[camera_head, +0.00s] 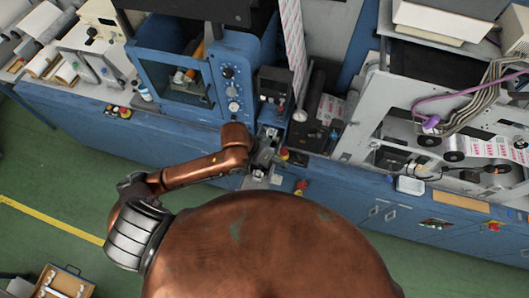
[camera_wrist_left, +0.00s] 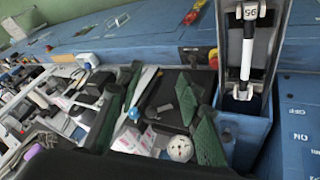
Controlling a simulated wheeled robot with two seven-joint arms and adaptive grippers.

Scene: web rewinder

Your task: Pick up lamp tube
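My left gripper (camera_head: 264,160) reaches over the front edge of the blue machine in the head view. In the left wrist view its two green-padded fingers stand wide apart, and the gripper (camera_wrist_left: 168,112) is open and holds nothing. A slim white tube (camera_wrist_left: 247,55) with dark end fittings and a "95" label stands in a narrow grey-and-blue slot in the left wrist view, right of the fingers and apart from them. It looks like the lamp tube. I cannot make this tube out in the head view. My right gripper is not in view.
A blue cabinet with a window (camera_head: 178,80) stands behind the gripper. A dark box (camera_head: 273,88) is beside it. Red-and-white printed web (camera_head: 292,40) runs down behind. An open case (camera_head: 64,283) with white items lies on the green floor at lower left.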

